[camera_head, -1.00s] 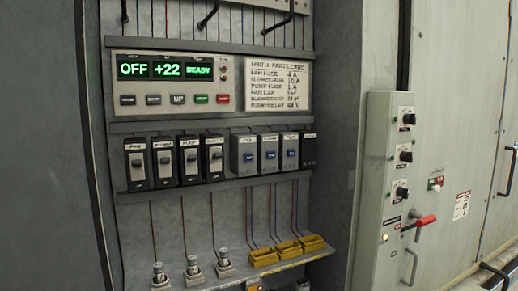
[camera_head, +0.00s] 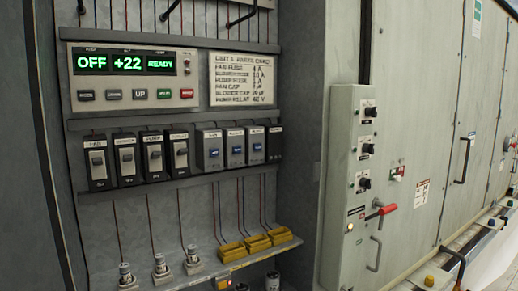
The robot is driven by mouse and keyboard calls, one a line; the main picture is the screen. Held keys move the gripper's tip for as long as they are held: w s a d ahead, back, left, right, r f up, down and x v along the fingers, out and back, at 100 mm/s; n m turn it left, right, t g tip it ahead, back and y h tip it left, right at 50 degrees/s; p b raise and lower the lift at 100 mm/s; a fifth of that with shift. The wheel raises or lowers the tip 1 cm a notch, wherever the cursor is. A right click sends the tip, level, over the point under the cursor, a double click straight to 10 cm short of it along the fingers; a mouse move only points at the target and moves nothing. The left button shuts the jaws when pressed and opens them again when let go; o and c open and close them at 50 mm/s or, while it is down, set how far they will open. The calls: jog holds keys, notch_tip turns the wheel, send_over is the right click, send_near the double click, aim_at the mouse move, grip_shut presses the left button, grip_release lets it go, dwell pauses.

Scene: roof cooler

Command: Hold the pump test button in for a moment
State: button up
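No button in view carries a label I can read as pump test. The grey control box (camera_head: 352,190) at centre right has several black knobs, a red lever handle (camera_head: 381,211) and a small pale amber round part (camera_head: 349,227) low on its front. The display panel (camera_head: 130,76) reads OFF, +22 and READY, with a row of buttons below, one green (camera_head: 164,94) and one red (camera_head: 187,94). My gripper is not in view.
Below the display, a row of breakers (camera_head: 139,157) and blue-marked modules (camera_head: 236,147) hangs above a shelf. The shelf holds yellow holders (camera_head: 256,244) and glass-like fuses (camera_head: 160,264). A parts card (camera_head: 241,80) is at upper middle. A door handle (camera_head: 463,160) projects at right.

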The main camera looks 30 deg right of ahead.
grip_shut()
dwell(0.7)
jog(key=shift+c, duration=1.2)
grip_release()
